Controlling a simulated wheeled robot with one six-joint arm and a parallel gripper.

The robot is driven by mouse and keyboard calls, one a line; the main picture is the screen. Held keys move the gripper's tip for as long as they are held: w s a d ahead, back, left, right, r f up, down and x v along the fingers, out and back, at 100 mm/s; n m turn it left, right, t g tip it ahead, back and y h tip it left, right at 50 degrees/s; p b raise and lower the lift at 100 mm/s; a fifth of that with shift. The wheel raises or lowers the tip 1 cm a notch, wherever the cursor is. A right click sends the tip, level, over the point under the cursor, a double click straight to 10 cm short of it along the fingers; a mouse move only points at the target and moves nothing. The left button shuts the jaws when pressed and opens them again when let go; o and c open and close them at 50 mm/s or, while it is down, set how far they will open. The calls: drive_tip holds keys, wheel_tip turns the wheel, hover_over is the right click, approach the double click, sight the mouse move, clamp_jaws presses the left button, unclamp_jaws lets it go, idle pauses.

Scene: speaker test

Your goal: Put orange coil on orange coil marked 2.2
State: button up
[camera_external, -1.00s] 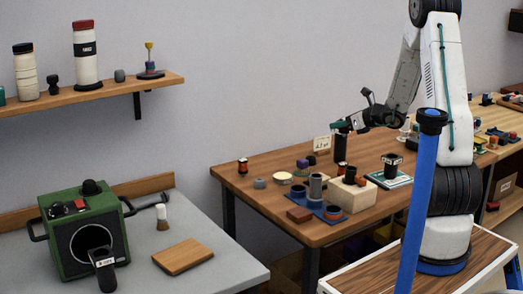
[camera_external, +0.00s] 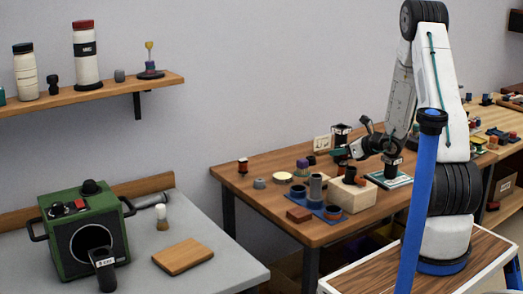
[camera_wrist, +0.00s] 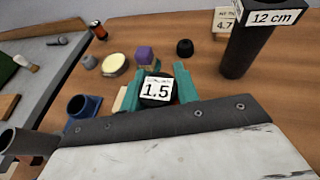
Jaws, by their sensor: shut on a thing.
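My gripper (camera_wrist: 158,92) is shut on a dark piece marked 1.5 (camera_wrist: 156,90), whose label faces the wrist camera; its sides are mostly hidden by the teal fingers. In the outside view my gripper (camera_external: 340,154) is low over the brown table, by the wooden block. A small orange and black coil (camera_external: 242,166) stands upright at the table's far left; it also shows in the wrist view (camera_wrist: 98,29), apart from my gripper. Its mark is too small to read. Small orange and dark pieces (camera_external: 361,181) sit on the wooden block (camera_external: 348,199). I cannot read a 2.2 anywhere.
A tall black cylinder marked 12 cm (camera_wrist: 247,45) stands close at the right. A purple block (camera_wrist: 145,54), a black knob (camera_wrist: 184,47), a cream round tin (camera_wrist: 115,64) and a blue holder (camera_wrist: 84,106) lie around. Bare table shows near the coil.

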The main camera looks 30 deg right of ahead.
drive_tip(key=shift+f, duration=0.1)
drive_tip(key=o, duration=1)
drive_tip(key=shift+c, duration=0.2)
